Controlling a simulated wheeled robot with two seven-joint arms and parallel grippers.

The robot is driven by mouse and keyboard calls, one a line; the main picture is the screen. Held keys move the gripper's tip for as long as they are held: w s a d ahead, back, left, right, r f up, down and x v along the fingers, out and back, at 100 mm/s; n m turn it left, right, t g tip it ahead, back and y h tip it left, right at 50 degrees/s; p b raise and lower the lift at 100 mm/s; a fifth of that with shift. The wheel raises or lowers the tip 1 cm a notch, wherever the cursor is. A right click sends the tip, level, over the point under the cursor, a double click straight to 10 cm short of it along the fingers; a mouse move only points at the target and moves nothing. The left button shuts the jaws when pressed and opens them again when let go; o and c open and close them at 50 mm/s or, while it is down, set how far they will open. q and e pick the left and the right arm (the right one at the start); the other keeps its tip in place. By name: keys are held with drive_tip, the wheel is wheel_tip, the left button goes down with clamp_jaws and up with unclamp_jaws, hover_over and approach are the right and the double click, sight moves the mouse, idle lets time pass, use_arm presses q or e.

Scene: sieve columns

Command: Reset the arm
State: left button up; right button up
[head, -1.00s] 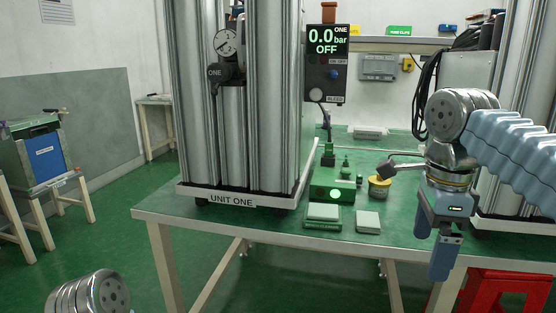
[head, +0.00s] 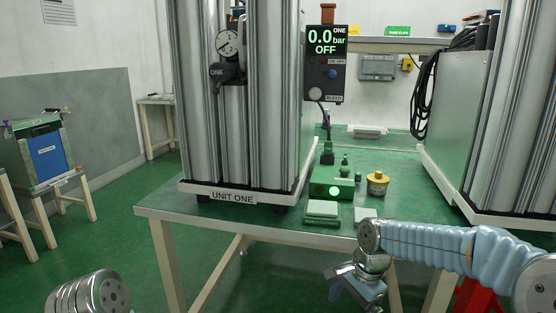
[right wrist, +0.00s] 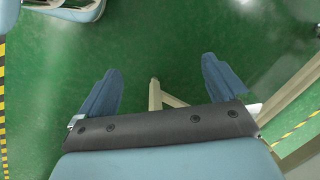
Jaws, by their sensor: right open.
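My right arm comes in from the right in the head view and is lowered in front of the table's front edge. My right gripper (head: 358,285) hangs low in front of the table, partly hidden by my own wrist. In the right wrist view the right gripper (right wrist: 160,92) is open, its two blue fingers wide apart with only green floor and a table leg beyond them. It holds nothing. My left gripper is not in view; only a rounded metal joint of mine shows at the bottom left of the head view.
The table (head: 160,213) carries the UNIT ONE columns (head: 250,100), a green device (head: 333,188), a yellow-topped pot (head: 377,183) and a pale block (head: 322,209). A control box (head: 325,65) reads 0.0 bar OFF. A red stand (head: 478,298) is under the table at right.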

drive_tip(key=s+a+f+n+y, duration=0.1)
drive_tip(key=s+a+f+n, duration=0.25)
drive_tip(key=f, duration=0.75)
drive_tip(key=s+a+f+n+y, duration=0.15)
drive_tip(key=s+f, duration=0.25)
drive_tip(key=f, duration=0.7)
drive_tip(key=s+f+n, duration=0.4)
drive_tip(key=s+f, duration=0.5)
drive_tip(key=s, duration=0.1)
drive_tip(key=shift+s+a+n, duration=0.3)
drive_tip(key=shift+a+n, duration=0.1)
